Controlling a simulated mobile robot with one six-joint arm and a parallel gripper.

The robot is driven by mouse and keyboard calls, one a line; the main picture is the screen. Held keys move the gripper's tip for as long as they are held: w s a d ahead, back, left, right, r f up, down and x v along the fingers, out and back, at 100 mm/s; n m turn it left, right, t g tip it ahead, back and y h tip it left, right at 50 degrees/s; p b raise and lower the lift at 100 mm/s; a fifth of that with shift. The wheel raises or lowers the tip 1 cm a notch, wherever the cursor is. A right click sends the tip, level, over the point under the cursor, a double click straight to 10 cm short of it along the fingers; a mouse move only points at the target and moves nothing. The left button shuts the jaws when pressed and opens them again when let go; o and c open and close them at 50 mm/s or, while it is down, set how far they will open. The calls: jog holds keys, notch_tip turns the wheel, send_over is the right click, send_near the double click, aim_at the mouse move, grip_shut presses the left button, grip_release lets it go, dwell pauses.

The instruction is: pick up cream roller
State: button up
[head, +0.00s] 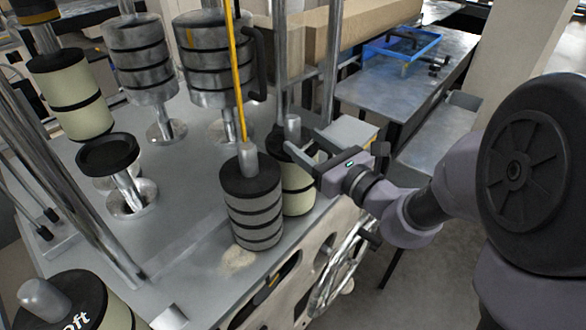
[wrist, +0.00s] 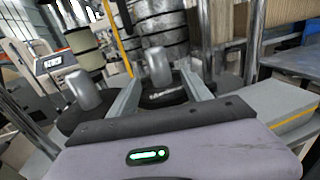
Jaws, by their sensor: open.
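The cream roller (head: 299,192) stands upright near the table's right edge, with a black cap and a metal stub on top. The grey banded roller (head: 253,215) hides part of its left side in the head view. My gripper (head: 302,143) is open at the cream roller's top, its fingers on either side of the stub. In the wrist view the stub (wrist: 157,67) stands between the two fingers of my gripper (wrist: 160,75), above the black cap (wrist: 168,97). I cannot tell whether the fingers touch it.
Other cream rollers stand at the back left (head: 72,95) and front left (head: 82,302). Stacked grey rollers (head: 140,55) stand behind. A yellow rod (head: 236,70) and metal posts rise close by. A blue tray (head: 402,48) lies on a side table. The grey tabletop (head: 190,190) is clear mid-left.

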aim_at(298, 137)
jog(key=b+x, duration=0.1)
jog(key=x, duration=0.4)
jog(key=shift+w+a+f, duration=0.15)
jog(key=shift+f, duration=0.05)
grip_shut()
jog(key=shift+r, duration=0.15)
dwell(0.9)
